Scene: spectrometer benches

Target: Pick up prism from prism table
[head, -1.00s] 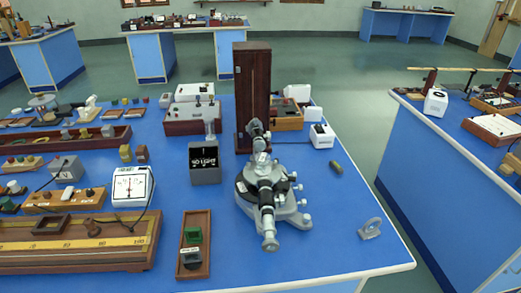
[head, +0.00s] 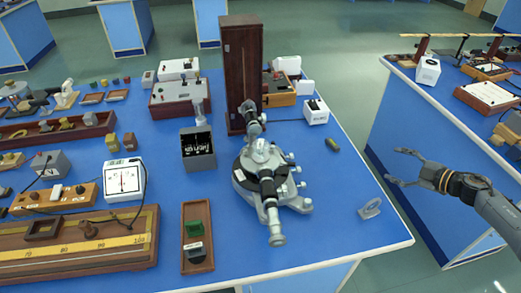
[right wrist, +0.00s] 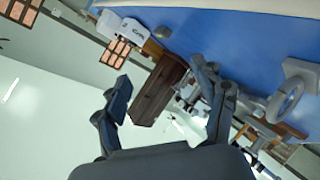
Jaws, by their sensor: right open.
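The spectrometer (head: 268,185) stands on the blue bench, with its dark round disc and two telescope-like tubes. A small pale piece (head: 261,148) sits at its centre, on the prism table; it looks like the prism, but it is too small to make out clearly. My right gripper (head: 394,166) is open and empty, off the bench's right edge, to the right of the spectrometer and apart from it. In the right wrist view its open fingers (right wrist: 162,75) show with nothing between them. My left gripper is not in view.
A ring on a stand (head: 370,208) and a small green cylinder (head: 332,144) lie between spectrometer and right edge. A tall wooden box (head: 241,75) stands behind. A wooden tray (head: 197,236) lies left. Another blue bench (head: 425,115) stands right, across a floor gap.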

